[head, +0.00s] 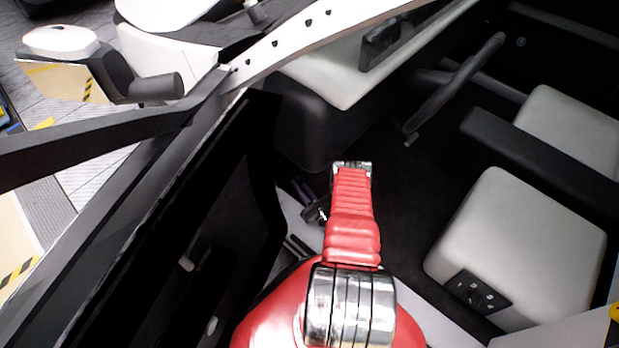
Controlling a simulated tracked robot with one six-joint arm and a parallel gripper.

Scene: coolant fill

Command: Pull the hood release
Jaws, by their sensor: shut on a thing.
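My red arm reaches through the open doorway into the footwell at the driver's side. My gripper (318,212) shows only in part, as a small dark and silver piece at the left of the arm, low by the door sill. It is shut on what I take to be the hood release, in the dark area by the sill. The forearm and the shadow hide most of the jaws and the release, so its shape and position cannot be made out.
The open door (190,240) stands close at the left. The steering wheel (455,85) and pale dashboard (345,70) are ahead. A light grey seat (520,240) is at the right. The dark floor between dashboard and seat is clear.

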